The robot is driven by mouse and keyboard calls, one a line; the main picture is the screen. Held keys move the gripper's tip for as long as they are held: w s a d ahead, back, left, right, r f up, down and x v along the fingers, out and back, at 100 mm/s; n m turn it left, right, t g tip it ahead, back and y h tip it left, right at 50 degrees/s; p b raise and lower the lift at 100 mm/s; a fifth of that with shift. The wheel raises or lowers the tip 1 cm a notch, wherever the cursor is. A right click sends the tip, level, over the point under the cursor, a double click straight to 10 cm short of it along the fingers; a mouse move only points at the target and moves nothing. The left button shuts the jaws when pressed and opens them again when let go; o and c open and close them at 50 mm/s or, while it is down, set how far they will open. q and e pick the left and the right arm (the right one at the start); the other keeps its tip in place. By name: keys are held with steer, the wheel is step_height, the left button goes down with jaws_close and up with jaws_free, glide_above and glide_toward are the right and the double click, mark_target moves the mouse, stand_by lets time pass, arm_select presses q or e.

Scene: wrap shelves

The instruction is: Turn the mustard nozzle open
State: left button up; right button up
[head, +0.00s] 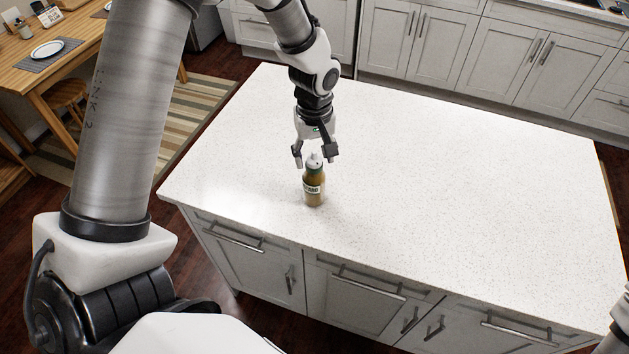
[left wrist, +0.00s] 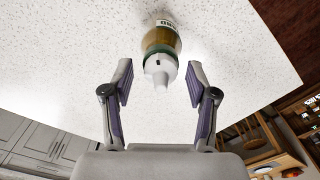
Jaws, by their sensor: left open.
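The mustard bottle (head: 314,187) stands upright on the white speckled island top, near its front edge. It has a yellow-brown body, a dark green band and a white nozzle (head: 314,161) on top. My left gripper (head: 315,160) points down over the bottle, open, with its fingers on either side of the nozzle and apart from it. In the left wrist view the bottle (left wrist: 161,38) and its white nozzle (left wrist: 160,76) show between and just beyond the two open fingertips (left wrist: 160,75). My right gripper is not in view.
The island counter (head: 450,170) is otherwise bare, with wide free room right of the bottle. Its front drawers (head: 365,285) drop away below the near edge. A wooden table (head: 75,50) with a plate (head: 47,49) stands at the upper left. Cabinets (head: 440,40) line the back.

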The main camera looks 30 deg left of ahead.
arm_select(q)
steer(key=shift+r, duration=0.1)
stand_by(0.4)
step_height(320, 180, up, 7)
steer(key=p, duration=0.6)
stand_by(0.3)
steer(key=s+d+f+m, duration=0.1)
steer(key=s+f, duration=0.2)
steer(key=f, duration=0.2)
steer(key=s+d+f+m, duration=0.1)
steer(key=s+f+m, duration=0.1)
steer(key=s+f, duration=0.2)
steer(key=s+d+f+m, duration=0.1)
steer(key=s+d+f, duration=0.1)
steer(key=s+f, duration=0.2)
step_height(320, 180, down, 3)
steer(key=shift+d+f+m+h, duration=0.1)
steer(key=shift+f+m+h, duration=0.05)
steer(key=shift+m+h, duration=0.25)
steer(key=s+f+m, duration=0.4)
steer(key=s+f, duration=0.2)
steer(key=s, duration=0.5)
step_height(320, 180, down, 15)
steer(key=s+b, duration=0.1)
steer(key=b, duration=1.3)
steer(key=shift+y, duration=0.4)
